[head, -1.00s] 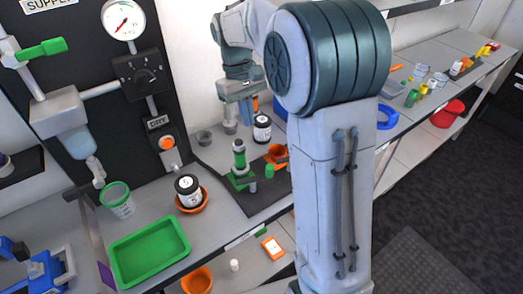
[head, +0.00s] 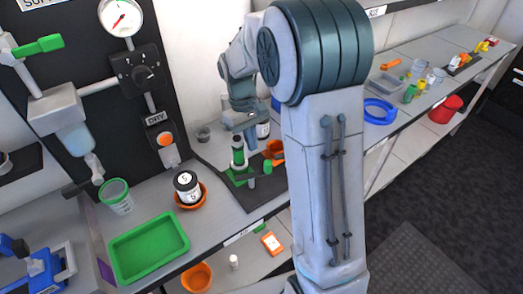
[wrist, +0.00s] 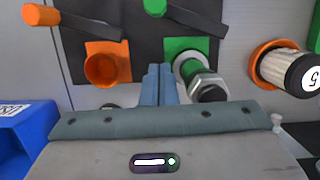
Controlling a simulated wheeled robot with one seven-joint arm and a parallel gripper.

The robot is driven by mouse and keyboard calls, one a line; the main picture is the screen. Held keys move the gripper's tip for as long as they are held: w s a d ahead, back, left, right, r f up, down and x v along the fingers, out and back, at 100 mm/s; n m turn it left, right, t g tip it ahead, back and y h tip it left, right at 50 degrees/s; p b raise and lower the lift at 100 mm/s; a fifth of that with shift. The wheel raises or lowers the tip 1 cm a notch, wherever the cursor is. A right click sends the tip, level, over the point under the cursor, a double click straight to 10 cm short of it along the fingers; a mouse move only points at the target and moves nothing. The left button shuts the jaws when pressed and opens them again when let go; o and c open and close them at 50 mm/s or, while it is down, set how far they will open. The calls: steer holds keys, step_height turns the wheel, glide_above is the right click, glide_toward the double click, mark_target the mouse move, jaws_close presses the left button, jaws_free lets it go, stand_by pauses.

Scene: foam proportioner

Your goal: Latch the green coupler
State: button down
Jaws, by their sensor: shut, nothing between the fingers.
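The green coupler (head: 238,157) stands upright on the dark mat, with a green base and a dark-and-green cylinder. In the wrist view its socket and metal hex nut (wrist: 208,82) show just right of my fingers. Its lever, a dark arm with a green knob (wrist: 155,7), lies at the top of the wrist view; the knob also shows in the head view (head: 267,167). My gripper (wrist: 160,72) is shut and empty, between the green coupler and an orange socket (wrist: 107,69). In the head view the gripper (head: 252,142) hangs close beside the coupler; whether they touch is unclear.
An orange lever (wrist: 42,15) belongs to the orange socket. A labelled jar (head: 187,185) sits in an orange ring left of the mat. A green tray (head: 149,246) and a green-rimmed cup (head: 117,195) stand further left. A blue bin (wrist: 22,135) is at the wrist view's left.

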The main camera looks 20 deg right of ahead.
steer(key=shift+s+d+f+p, duration=0.1)
steer(key=shift+s+d, duration=0.15)
steer(key=shift+s, duration=0.4)
steer(key=shift+s+d+f+p, duration=0.15)
steer(key=shift+s+d, duration=0.05)
steer(key=shift+s, duration=0.4)
steer(key=shift+s+d+f+p, duration=0.1)
steer(key=shift+s+d, duration=0.15)
steer(key=shift+s, duration=0.4)
